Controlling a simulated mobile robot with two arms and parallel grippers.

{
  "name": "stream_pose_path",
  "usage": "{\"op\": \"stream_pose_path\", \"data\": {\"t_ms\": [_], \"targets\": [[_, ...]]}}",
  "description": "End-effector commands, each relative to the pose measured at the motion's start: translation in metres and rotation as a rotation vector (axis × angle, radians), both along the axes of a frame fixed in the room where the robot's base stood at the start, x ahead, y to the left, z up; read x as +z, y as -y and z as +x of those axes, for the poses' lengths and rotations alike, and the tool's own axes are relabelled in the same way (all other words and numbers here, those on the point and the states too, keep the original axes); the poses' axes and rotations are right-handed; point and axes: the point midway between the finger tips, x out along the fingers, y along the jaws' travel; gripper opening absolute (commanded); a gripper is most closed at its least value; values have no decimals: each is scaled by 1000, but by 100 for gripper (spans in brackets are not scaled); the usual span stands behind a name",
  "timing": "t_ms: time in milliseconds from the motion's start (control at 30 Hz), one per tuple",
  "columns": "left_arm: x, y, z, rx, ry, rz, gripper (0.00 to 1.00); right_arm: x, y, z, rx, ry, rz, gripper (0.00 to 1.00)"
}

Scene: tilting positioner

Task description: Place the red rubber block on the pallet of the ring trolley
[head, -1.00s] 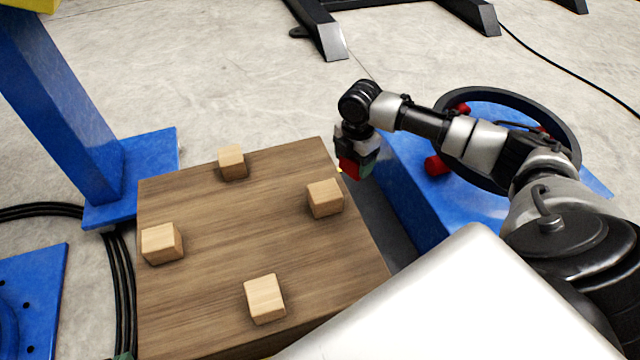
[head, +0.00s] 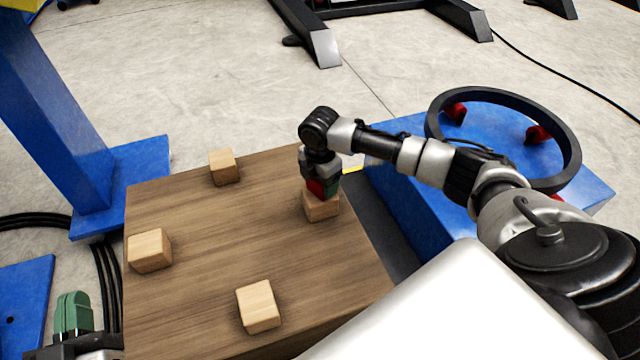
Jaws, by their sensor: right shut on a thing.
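The red rubber block (head: 315,187) is small and mostly hidden between the jaws of my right gripper (head: 322,186). The gripper points down and is shut on the block, directly over the right-hand wooden block (head: 322,208). I cannot tell whether the red block touches that wooden block. The wood-topped pallet (head: 215,245) carries several light wooden blocks, spaced apart. My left gripper (head: 73,313) shows only its green fingers and dark body at the bottom left, left of the pallet. Its opening is unclear.
A blue base with a dark ring (head: 435,118) and red rollers (head: 538,134) stands right of the pallet, partly behind my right arm. A blue post (head: 60,120) stands at the left. Black cables (head: 105,275) run beside the pallet. The pallet's middle is clear.

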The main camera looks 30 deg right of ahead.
Motion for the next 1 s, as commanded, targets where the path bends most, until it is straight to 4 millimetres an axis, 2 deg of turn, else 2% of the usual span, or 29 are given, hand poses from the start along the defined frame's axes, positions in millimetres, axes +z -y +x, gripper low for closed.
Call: {"op": "stream_pose_path", "data": {"t_ms": [167, 467, 500, 633, 1000], "targets": [[6, 1, -1, -3, 46, -13, 0, -4, 0, 0, 0, 1, 0, 40], [5, 1, -1, -2, 30, -8, 0, -6, 0, 0, 0, 0, 1, 40], [4, 0, -1, -1, 27, -8, 0, -6, 0, 0, 0, 0, 1, 72], [4, 0, -1, -1, 28, -8, 0, -6, 0, 0, 0, 0, 0, 92], [5, 0, -1, -1, 40, -11, 0, -2, 0, 0, 0, 1, 0, 93]]}}
